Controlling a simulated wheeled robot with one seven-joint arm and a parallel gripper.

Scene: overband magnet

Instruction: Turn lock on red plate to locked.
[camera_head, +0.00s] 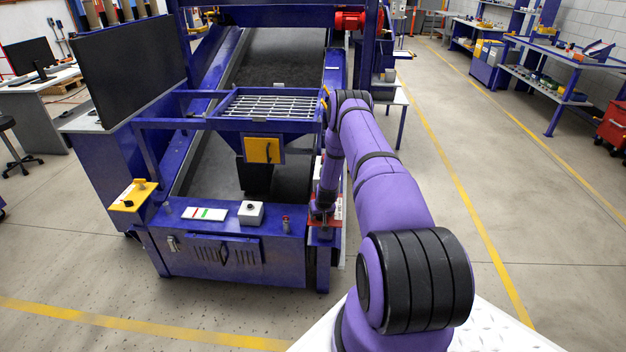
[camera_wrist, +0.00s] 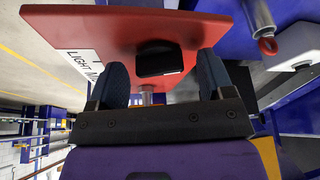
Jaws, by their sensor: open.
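The red plate (camera_wrist: 110,28) fills the upper part of the wrist view, with a partly hidden white label (camera_wrist: 76,68) at its left. A black lock knob (camera_wrist: 158,60) sits on the plate. My gripper (camera_wrist: 163,78) is open, with one dark finger on each side of the knob and visible gaps between. I cannot tell how deep the fingers reach around the knob or which lock position it shows. In the head view the red plate (camera_head: 338,208) shows as a small part beside the machine's right front corner, mostly hidden by my arm.
A grey cylinder with a red ring (camera_wrist: 267,44) stands right of the plate in the wrist view. The blue machine bench (camera_head: 225,225) carries a white box with a button (camera_head: 251,212) and a red-green strip panel (camera_head: 204,213). The floor right of my arm is clear.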

